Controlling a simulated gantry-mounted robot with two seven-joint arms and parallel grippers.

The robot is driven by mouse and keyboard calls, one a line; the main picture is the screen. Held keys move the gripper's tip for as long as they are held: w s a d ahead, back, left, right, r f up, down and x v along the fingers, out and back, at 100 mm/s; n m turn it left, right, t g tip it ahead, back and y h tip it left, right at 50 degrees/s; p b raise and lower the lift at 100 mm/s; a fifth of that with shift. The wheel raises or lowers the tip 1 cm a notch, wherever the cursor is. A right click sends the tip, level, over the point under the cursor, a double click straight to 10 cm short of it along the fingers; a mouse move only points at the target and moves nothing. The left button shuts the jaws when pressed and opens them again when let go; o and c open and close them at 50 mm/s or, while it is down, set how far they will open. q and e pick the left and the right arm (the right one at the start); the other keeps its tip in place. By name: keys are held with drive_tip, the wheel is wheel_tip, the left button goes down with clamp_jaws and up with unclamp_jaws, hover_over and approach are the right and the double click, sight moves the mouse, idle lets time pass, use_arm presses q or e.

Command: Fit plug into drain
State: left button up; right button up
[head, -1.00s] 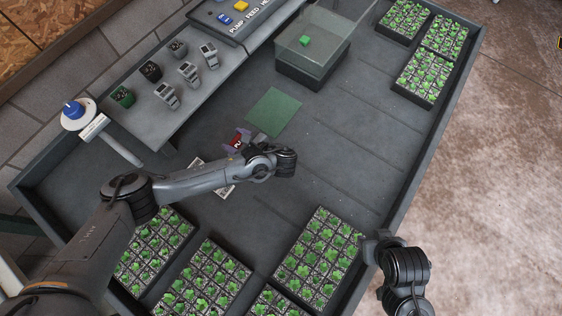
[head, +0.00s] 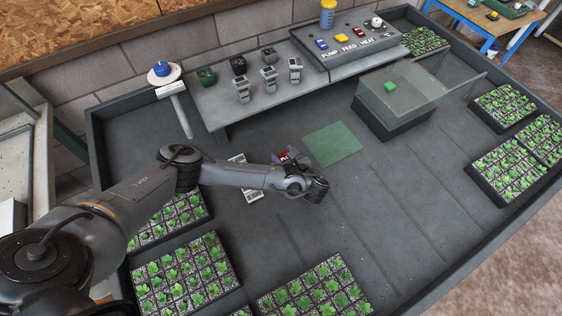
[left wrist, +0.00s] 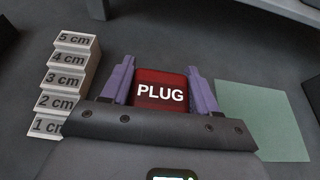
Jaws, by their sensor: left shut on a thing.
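The red plug (left wrist: 160,92), marked PLUG, sits between the two purple fingers of my left gripper (left wrist: 160,84) in the left wrist view. The fingers are shut on its sides. In the head view my left gripper (head: 286,156) is over the grey table, just left of the green square (head: 333,144), and the plug shows as a small red patch (head: 283,156) partly hidden by the wrist. I cannot make out a drain in either view. I cannot tell whether the plug touches the table. My right gripper is out of view.
A stepped block marked 1 cm to 5 cm (left wrist: 68,85) stands left of the gripper. A clear-walled box (head: 400,92) stands beyond the green square. Seedling trays (head: 185,275) line the near and right sides. A shelf (head: 215,103) with small devices runs behind. The right-middle table is bare.

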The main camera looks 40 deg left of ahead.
sight(281, 159)
use_arm(q)
drive_tip(key=shift+f+x, duration=0.3)
drive_tip(key=shift+x, duration=1.05)
drive_tip(key=shift+s+d+f+b, duration=0.15)
drive_tip(key=shift+f+b, duration=0.7)
drive_tip(key=shift+f, duration=1.05)
drive_tip(key=shift+f, duration=0.1)
drive_tip(key=shift+f, duration=0.5)
drive_tip(key=o, duration=0.8)
drive_tip(key=shift+o, duration=1.4)
drive_tip(key=shift+w, duration=0.2)
